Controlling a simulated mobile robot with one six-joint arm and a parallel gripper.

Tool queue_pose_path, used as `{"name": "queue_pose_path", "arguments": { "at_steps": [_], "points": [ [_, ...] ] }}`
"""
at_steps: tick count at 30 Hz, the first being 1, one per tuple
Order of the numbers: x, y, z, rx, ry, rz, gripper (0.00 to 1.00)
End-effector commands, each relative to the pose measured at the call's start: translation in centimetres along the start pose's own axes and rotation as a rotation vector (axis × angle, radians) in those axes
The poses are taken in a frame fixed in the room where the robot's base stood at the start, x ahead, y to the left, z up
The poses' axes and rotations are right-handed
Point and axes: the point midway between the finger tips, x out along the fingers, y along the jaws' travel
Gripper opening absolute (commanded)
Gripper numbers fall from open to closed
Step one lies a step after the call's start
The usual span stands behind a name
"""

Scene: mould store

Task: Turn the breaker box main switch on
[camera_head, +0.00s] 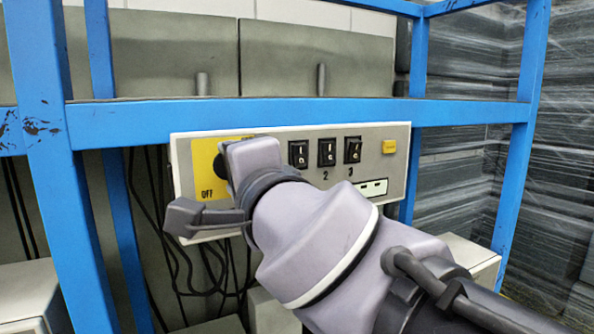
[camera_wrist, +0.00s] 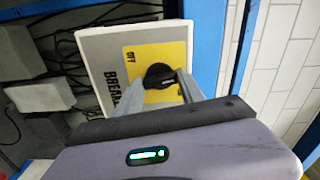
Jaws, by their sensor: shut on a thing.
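The breaker box (camera_head: 290,142) is a pale grey panel on the blue rack. Its main switch is a round black knob on a yellow plate (camera_head: 205,184) marked OFF at lower left. In the head view only the left edge of the knob (camera_head: 220,166) shows, and my wrist hides the rest. In the wrist view the knob (camera_wrist: 158,75) sits between the two fingers of my gripper (camera_wrist: 160,86), which is shut on it. I cannot tell clearly which mark the knob points to.
Small black numbered rocker switches (camera_head: 326,152) and a yellow button (camera_head: 389,147) are right of my wrist. Blue rack posts (camera_head: 48,160) stand either side. Cables (camera_head: 160,230) hang behind and below. Wrapped stacks (camera_head: 560,180) stand at the right.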

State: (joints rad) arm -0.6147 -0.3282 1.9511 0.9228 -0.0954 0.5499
Motion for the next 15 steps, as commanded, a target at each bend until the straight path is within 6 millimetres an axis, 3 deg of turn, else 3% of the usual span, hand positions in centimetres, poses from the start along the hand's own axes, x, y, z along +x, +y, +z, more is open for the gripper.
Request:
{"name": "queue_pose_path", "arguments": {
  "at_steps": [15],
  "points": [
    [-0.02, -0.19, -0.04, 0.159, 0.001, -0.003, 0.05]
  ]
}}
